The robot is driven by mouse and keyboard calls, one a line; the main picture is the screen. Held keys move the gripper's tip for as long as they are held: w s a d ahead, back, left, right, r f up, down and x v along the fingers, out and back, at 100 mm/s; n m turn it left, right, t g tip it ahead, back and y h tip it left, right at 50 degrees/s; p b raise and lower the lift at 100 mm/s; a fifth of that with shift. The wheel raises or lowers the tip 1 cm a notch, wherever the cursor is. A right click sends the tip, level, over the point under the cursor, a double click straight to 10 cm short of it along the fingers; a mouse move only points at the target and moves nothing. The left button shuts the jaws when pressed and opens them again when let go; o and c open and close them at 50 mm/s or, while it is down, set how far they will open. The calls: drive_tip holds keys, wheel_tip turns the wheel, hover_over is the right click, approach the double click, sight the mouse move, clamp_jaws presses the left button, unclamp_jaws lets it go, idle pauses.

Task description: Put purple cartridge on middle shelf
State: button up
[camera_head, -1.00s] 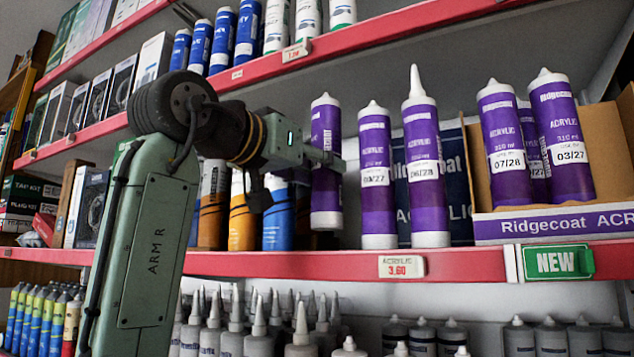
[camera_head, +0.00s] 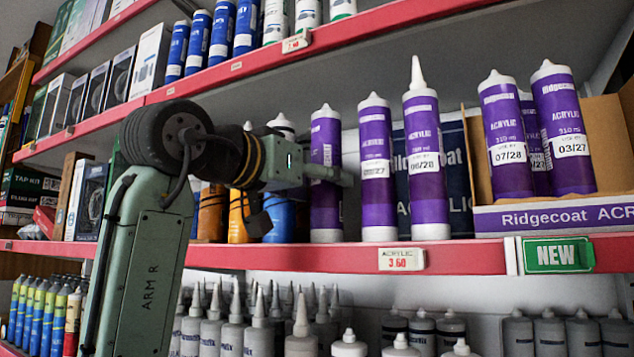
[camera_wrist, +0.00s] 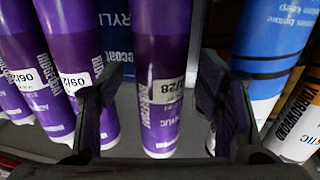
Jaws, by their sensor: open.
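The purple cartridge (camera_head: 326,178) with a white cap and base stands upright on the middle shelf (camera_head: 450,262), at the left end of a row of purple cartridges. My gripper (camera_head: 335,174) reaches in from the left at its mid-height. In the wrist view the cartridge (camera_wrist: 158,85) is between the two fingers of my gripper (camera_wrist: 158,105), with a gap on each side. The gripper is open. Part of its label shows "/28" there. The arm hides part of the orange and blue tubes to its left.
Two purple cartridges, one with a nozzle (camera_head: 426,160), stand close on the right. A carton (camera_head: 560,218) of purple cartridges is farther right. Orange (camera_head: 212,213) and blue (camera_head: 280,217) tubes are close on the left.

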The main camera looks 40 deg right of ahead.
drive_tip(key=shift+r, duration=0.1)
drive_tip(key=shift+a, duration=0.25)
drive_tip(key=b+v, duration=0.4)
drive_tip(key=v, duration=0.7)
drive_tip(key=shift+a, duration=0.25)
